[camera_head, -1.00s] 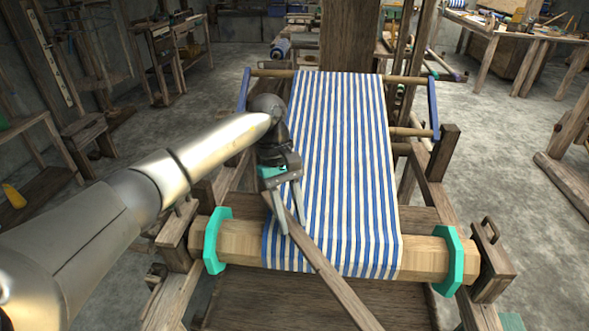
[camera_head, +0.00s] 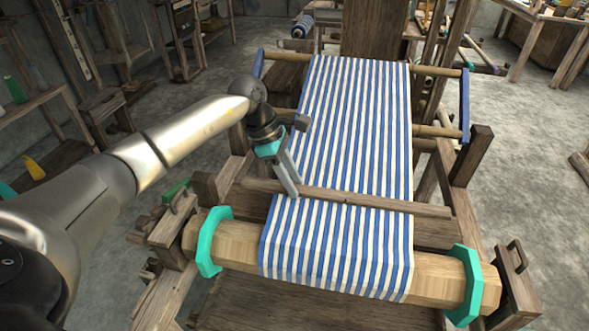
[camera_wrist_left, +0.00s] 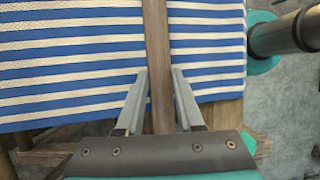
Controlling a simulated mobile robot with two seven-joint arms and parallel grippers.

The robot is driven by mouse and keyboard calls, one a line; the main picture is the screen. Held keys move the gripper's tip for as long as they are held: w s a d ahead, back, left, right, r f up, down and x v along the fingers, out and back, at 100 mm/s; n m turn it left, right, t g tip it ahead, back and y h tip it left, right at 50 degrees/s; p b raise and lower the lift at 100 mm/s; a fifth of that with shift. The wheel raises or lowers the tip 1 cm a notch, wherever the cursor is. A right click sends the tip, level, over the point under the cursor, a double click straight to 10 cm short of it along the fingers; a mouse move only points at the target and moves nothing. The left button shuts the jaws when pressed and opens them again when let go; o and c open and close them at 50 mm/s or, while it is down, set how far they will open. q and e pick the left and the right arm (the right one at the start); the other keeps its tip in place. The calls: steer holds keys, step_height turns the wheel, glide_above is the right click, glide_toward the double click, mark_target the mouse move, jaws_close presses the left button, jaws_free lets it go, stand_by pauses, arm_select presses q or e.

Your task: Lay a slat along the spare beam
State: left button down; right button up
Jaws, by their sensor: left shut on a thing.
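My left gripper (camera_head: 293,192) is shut on a long thin brown wooden slat (camera_head: 375,201). The slat lies crosswise over the blue and white striped cloth (camera_head: 340,240), behind the front beam and roughly in line with it. I cannot tell whether it touches the cloth. In the left wrist view the slat (camera_wrist_left: 157,50) runs between the two fingers (camera_wrist_left: 160,98), with cloth on both sides. The pale wooden front beam (camera_head: 235,247) has teal eight-sided end plates, and the cloth wraps over its middle. I cannot tell whether it is the spare beam. My right gripper is not in view.
The teal end plates (camera_head: 213,241) and (camera_head: 466,285) stand out past the front beam. Upright loom posts (camera_head: 472,157) rise at the right. A rear bar (camera_head: 435,71) crosses behind the cloth. Side benches and bare floor lie around the loom.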

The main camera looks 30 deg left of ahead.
mark_target(288, 242)
arm_select(q)
steer(key=shift+s+d+f+p, duration=0.25)
steer(key=shift+s+f+p, duration=0.15)
steer(key=shift+s, duration=0.55)
steer(key=shift+s+d+f+p, duration=0.3)
steer(key=shift+s+p, duration=0.2)
steer(key=shift+s, duration=0.4)
steer(key=shift+s+d+f+p, duration=0.25)
steer(key=shift+s+f+p, duration=0.15)
steer(key=shift+s, duration=0.55)
steer(key=shift+s+d+f+p, duration=0.15)
steer(key=shift+s+d, duration=0.05)
steer(key=shift+s, duration=0.45)
steer(key=shift+s+d+f+p, duration=0.15)
steer(key=shift+s, duration=0.45)
steer(key=shift+s+d+f, duration=0.15)
steer(key=shift+s+d, duration=0.05)
steer(key=shift+s, duration=0.35)
steer(key=shift+s+d+f, duration=0.15)
steer(key=shift+s, duration=0.4)
steer(key=shift+c, duration=2.3)
jaws_free()
